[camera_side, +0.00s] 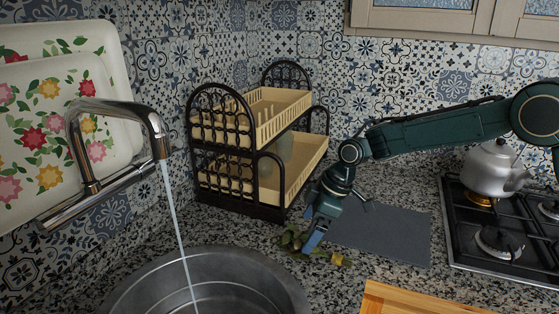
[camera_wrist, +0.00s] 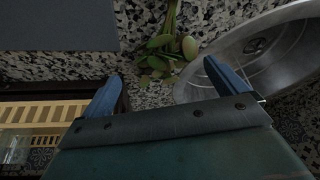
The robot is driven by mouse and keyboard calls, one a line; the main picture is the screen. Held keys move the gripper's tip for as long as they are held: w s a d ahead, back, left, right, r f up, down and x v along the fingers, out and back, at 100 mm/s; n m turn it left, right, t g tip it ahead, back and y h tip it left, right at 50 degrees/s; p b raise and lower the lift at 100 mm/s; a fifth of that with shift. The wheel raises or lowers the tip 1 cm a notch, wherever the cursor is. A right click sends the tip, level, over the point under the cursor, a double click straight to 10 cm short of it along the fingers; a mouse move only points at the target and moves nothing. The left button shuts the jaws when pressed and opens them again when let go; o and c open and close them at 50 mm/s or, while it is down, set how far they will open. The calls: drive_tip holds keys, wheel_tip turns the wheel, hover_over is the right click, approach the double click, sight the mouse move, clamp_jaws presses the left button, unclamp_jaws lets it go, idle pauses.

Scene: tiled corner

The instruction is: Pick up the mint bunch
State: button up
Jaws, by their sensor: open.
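The mint bunch (camera_side: 291,239) is a small clump of green leaves on the speckled counter, between the sink and the grey mat. In the wrist view the mint bunch (camera_wrist: 160,55) lies with its stems toward the top edge, ahead of the gap between my fingers. My gripper (camera_side: 312,232) points down just beside the leaves in the side view and partly covers them. In the wrist view my gripper (camera_wrist: 160,85) has its two blue fingers spread wide with nothing between them. I cannot tell exactly how high the fingertips are above the counter.
A round metal sink (camera_side: 215,285) with a running tap (camera_side: 115,110) is close by at the left. A two-tier dish rack (camera_side: 265,205) stands behind. A grey mat (camera_side: 385,235), a wooden board (camera_side: 415,300) and a stove with a kettle (camera_side: 492,170) lie to the right.

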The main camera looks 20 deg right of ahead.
sight(304, 236)
drive_tip(key=shift+x, duration=1.9)
drive_tip(key=shift+c, duration=0.4)
drive_tip(key=c, duration=1)
